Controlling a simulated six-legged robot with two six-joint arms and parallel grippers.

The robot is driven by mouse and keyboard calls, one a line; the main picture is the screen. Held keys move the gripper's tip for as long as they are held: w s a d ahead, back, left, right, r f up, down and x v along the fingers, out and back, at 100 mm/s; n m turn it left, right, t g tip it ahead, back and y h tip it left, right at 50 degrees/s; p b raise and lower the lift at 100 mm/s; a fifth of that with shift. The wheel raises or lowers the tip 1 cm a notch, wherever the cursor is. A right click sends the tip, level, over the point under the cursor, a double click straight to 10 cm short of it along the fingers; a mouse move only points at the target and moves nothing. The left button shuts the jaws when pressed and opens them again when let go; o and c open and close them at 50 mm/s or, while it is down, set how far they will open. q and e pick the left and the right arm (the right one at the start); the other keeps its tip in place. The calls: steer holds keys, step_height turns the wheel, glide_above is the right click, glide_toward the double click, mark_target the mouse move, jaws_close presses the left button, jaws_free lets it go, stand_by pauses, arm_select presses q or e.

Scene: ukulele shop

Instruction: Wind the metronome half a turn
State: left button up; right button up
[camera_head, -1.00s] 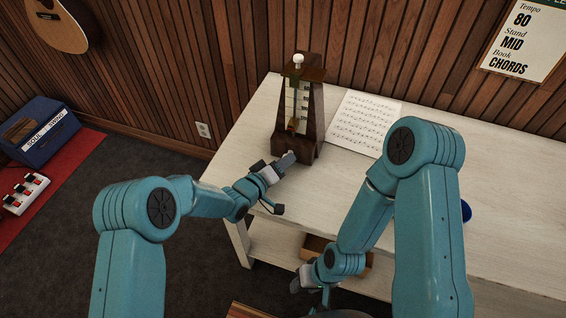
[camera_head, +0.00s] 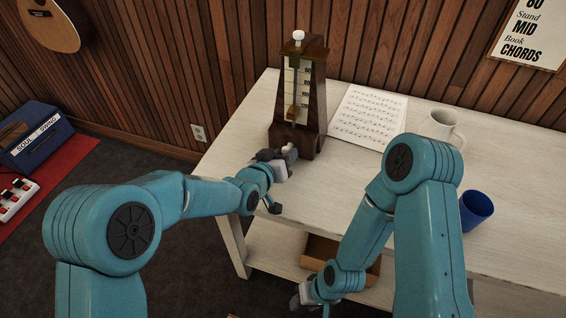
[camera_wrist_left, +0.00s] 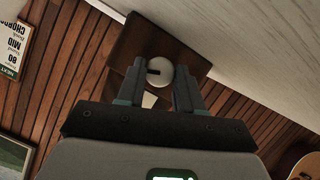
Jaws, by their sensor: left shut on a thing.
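The metronome (camera_head: 304,90) is a dark wooden upright with a scale, a pendulum and a white knob on top. It stands at the back left of the white table. My left gripper (camera_head: 282,156) is at the front of its base. In the left wrist view my left fingers (camera_wrist_left: 160,88) are on either side of a pale round winding key (camera_wrist_left: 160,71) with a dark slot, shut on it. The metronome's base (camera_wrist_left: 150,40) shows behind the key. My right gripper (camera_head: 302,298) hangs low in front of the table; its fingers are too unclear to judge.
Sheet music (camera_head: 367,117) lies right of the metronome. An open brown box (camera_head: 320,248) sits on the lower shelf (camera_head: 285,262). The table's left front is clear.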

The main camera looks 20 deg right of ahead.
arm_select(q)
steer(key=shift+r, duration=0.1)
stand_by(0.5)
steer(key=o, duration=1)
steer(key=shift+o, duration=0.2)
steer(key=b+v, duration=0.2)
steer(key=v, duration=1.4)
steer(key=shift+s, duration=0.25)
